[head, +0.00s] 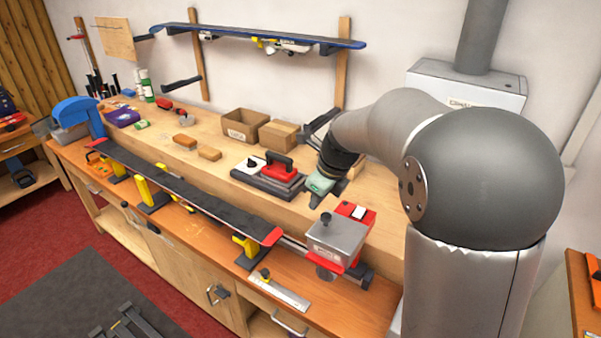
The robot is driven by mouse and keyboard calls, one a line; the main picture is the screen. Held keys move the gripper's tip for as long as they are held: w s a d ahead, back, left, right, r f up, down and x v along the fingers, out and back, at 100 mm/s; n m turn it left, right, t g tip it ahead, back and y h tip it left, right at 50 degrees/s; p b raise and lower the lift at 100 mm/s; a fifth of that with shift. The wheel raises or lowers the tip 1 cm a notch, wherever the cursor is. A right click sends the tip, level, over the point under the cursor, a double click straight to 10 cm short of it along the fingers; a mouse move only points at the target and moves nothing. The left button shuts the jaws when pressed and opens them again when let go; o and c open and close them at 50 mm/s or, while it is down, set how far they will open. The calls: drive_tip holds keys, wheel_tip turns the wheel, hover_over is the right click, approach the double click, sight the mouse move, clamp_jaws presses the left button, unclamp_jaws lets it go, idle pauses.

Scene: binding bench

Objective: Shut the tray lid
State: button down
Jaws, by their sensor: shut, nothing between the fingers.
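A grey metal box with a flat top and a dark knob (338,236) stands at the front right of the bench, with red parts beside and under it; its top looks down. I cannot tell for certain whether this is the tray with its lid. A flat dark unit with a red handle (279,168) lies further back, left of my arm. My gripper (328,196) points down over the bench, right of that dark unit and behind the grey box, apart from the box. It is shut and empty; its fingertips are small and hard to make out here.
A long dark ski (180,188) lies on yellow and black supports along the front of the bench. Two cardboard boxes (245,125) stand behind. A blue ski (258,37) hangs on the wall. The wooden top around the small brown blocks (209,153) is mostly free.

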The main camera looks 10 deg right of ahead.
drive_tip(key=w+a+r+b, duration=0.2)
drive_tip(key=w+a+r, duration=0.3)
drive_tip(key=r, duration=0.4)
drive_tip(key=s+d+f+n+h+b, duration=0.1)
drive_tip(key=s+d+f+n, duration=0.2)
drive_tip(key=s+f+n, duration=0.2)
drive_tip(key=s+d+f+n+g+b, duration=0.1)
drive_tip(key=s+d+f+n, duration=0.2)
drive_tip(key=s+n, duration=0.9)
drive_tip(key=s+d+f+n+h+b, duration=0.1)
drive_tip(key=s+d+f+n, duration=0.3)
drive_tip(key=s+f+n, duration=0.4)
drive_tip(key=s+n, duration=0.1)
drive_tip(key=s, duration=0.6)
drive_tip(key=shift+s+h, duration=0.3)
drive_tip(key=shift+s, duration=0.1)
